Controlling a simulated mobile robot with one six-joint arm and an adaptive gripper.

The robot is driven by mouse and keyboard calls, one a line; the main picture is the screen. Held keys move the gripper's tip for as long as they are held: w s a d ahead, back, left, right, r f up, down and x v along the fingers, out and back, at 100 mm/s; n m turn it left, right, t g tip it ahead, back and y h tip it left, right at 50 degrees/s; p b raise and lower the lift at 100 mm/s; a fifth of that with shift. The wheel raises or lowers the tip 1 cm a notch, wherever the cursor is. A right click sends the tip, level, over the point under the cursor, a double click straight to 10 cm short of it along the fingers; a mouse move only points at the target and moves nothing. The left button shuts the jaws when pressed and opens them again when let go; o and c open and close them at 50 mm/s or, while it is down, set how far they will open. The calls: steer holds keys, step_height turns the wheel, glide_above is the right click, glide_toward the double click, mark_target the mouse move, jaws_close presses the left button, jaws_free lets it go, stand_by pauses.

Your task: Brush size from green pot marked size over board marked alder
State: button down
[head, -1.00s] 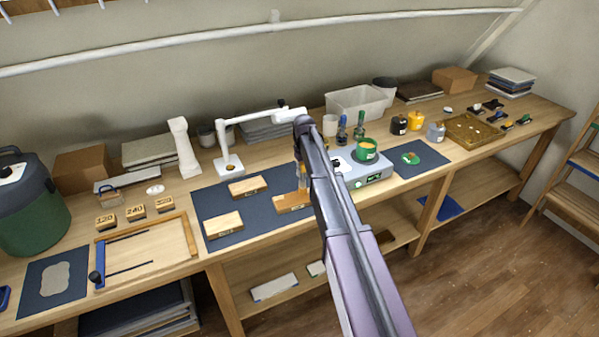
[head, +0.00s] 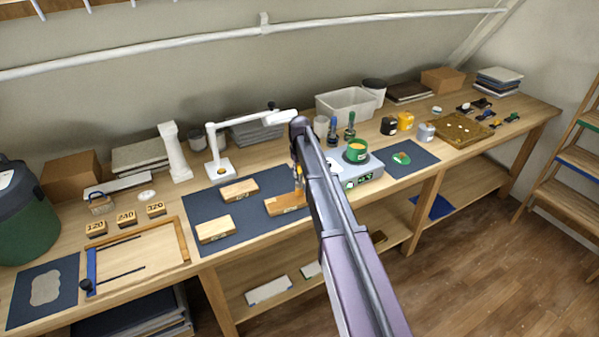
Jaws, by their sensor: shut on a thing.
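Three pale wooden boards lie on a dark blue mat (head: 253,222): one at the back (head: 239,191), one at the front left (head: 215,229) and one at the right (head: 287,204). Their markings are too small to read. My gripper (head: 298,180) points down at the right board and is partly hidden by my arm. It is shut on a brush, of which only a small part shows. I cannot tell whether the bristles touch the board.
A white lamp (head: 213,150) stands behind the mat. Bottles (head: 349,128) and a grey bin (head: 346,104) stand behind the scale. Numbered blocks (head: 126,218) and a wooden frame (head: 137,262) are at the left. A wooden tray (head: 460,131) is at the right.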

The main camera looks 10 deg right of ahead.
steer(key=shift+s+a, duration=0.1)
steer(key=shift+a, duration=0.05)
steer(key=shift+s+a, duration=0.15)
steer(key=shift+a, duration=0.75)
steer(key=shift+s+a, duration=0.1)
steer(key=shift+a, duration=0.8)
steer(key=shift+s+a, duration=0.2)
steer(key=shift+a, duration=0.75)
steer(key=shift+s+a, duration=0.2)
steer(key=shift+a, duration=0.75)
steer(key=shift+a, duration=0.1)
steer(key=shift+s+a, duration=0.2)
steer(key=shift+a, duration=0.7)
steer(key=shift+s+a, duration=0.15)
steer(key=shift+a, duration=0.75)
steer(key=shift+r, duration=0.15)
steer(key=shift+r+p, duration=2.95)
steer(key=shift+p, duration=0.2)
